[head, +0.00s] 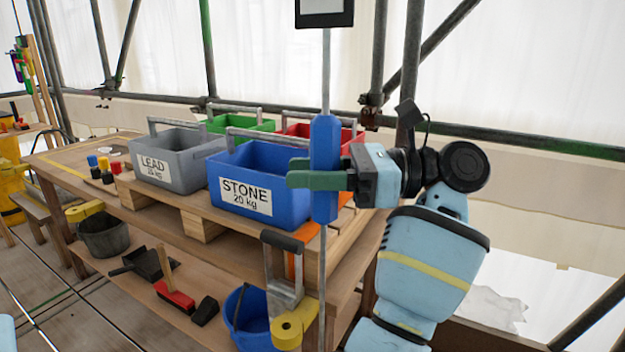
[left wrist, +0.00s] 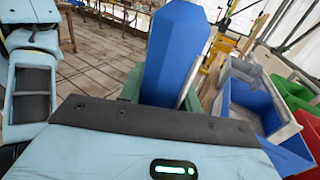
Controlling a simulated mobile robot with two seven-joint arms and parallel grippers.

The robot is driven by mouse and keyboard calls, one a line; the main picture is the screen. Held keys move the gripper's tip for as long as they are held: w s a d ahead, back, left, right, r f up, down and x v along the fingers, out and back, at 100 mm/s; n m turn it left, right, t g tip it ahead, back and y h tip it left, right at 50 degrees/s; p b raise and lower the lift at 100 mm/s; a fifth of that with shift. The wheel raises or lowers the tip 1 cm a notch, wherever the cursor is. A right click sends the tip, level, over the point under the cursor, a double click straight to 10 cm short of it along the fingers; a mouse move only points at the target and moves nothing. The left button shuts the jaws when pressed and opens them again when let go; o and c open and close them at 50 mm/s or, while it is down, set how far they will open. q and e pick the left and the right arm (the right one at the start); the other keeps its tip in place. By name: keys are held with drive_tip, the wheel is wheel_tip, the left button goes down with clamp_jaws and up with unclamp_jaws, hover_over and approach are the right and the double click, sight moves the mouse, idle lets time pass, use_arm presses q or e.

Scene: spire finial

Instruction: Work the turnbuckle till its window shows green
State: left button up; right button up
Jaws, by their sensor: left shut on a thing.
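The turnbuckle's blue faceted body (head: 325,135) hangs upright on a thin grey rod that runs above and below it. My left gripper (head: 305,180) reaches it from the right in the head view, its green fingers shut around the lower half of the body. In the left wrist view the blue turnbuckle body (left wrist: 175,55) stands between the green fingers, partly hidden by the gripper housing. I see no turnbuckle window or its colour in either view. My right gripper is not in view.
Behind the turnbuckle, a blue STONE crate (head: 272,160), a grey LEAD crate (head: 160,172), a green crate (head: 245,122) and a red crate (head: 300,130) sit on a pallet on the wooden bench. A black-framed panel (head: 323,8) is cut off above. Scaffold poles run behind.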

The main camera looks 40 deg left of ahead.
use_arm(q)
drive_tip(key=shift+n+g+h, duration=0.3)
drive_tip(key=shift+g, duration=0.1)
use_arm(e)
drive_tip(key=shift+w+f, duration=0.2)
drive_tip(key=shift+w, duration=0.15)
use_arm(q)
drive_tip(key=o, duration=0.9)
drive_tip(key=shift+o, duration=0.3)
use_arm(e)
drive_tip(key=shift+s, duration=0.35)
